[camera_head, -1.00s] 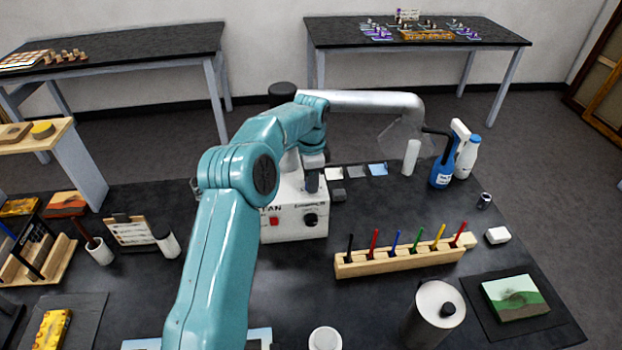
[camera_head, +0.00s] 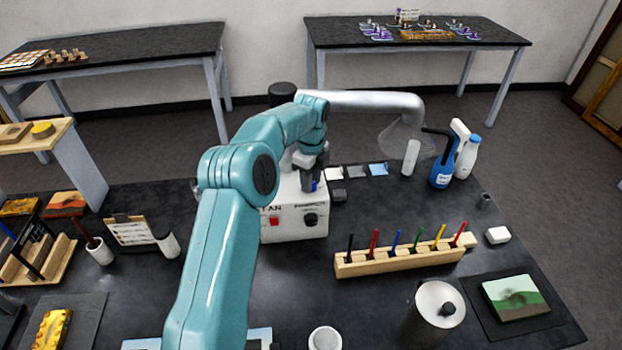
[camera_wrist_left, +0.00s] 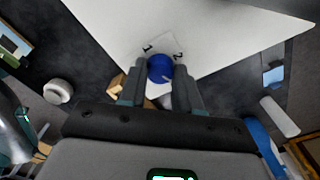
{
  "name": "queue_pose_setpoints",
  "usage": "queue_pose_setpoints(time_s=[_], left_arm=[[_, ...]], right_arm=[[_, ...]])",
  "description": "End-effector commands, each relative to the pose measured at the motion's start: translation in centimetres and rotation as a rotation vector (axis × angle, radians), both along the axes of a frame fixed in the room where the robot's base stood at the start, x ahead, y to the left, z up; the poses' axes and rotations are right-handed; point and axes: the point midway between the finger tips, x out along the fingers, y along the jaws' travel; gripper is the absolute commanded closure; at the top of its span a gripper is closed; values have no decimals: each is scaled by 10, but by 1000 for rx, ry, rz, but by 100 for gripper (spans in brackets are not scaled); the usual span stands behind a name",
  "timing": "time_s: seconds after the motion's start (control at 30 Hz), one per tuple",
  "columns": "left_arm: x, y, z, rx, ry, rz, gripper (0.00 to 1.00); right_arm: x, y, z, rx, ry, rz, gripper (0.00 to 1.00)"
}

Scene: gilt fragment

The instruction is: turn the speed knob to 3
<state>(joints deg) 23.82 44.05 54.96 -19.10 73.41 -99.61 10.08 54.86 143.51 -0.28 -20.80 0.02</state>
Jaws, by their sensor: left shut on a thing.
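The white fan box (camera_head: 284,229) stands at the middle back of the black table. A blue knob (camera_wrist_left: 159,68) sits on its top face, with small dark marks printed beside it; I cannot read them surely. A small light line shows on the knob, toward its lower right in the wrist view. The knob also shows as a bit of blue under my fingers in the head view (camera_head: 315,186). My left gripper (camera_wrist_left: 160,82) is shut on the blue knob, one finger at each side. My right gripper is in neither view.
The box front has a red switch (camera_head: 274,221) and a black knob (camera_head: 310,220). A silver duct (camera_head: 365,101) runs right behind my arm. A wooden rack (camera_head: 405,259) with several coloured sticks stands to the right. A blue spray bottle (camera_head: 441,172) is further back.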

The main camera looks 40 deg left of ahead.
Motion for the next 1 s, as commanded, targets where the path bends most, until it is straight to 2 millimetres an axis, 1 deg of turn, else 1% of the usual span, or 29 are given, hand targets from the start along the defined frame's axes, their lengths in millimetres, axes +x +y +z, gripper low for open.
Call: queue_pose_setpoints(time_s=[0.03, 0.3, 0.67, 0.7, 0.77, 1.0], left_arm=[[-3, -2, -6, -7, 15, -15, 98], [-3, -2, -6, -7, 16, -60, 98], [-3, -2, -6, -7, 16, -61, 98], [-3, -2, -6, -7, 16, -61, 61], [-3, -2, -6, -7, 15, -61, 42], [-1, -1, -3, -3, 7, -60, 42]], right_arm=[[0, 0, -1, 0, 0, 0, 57], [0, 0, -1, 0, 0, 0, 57], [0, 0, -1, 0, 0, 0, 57], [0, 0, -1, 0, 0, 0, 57], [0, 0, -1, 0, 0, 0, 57], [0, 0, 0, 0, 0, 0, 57]])
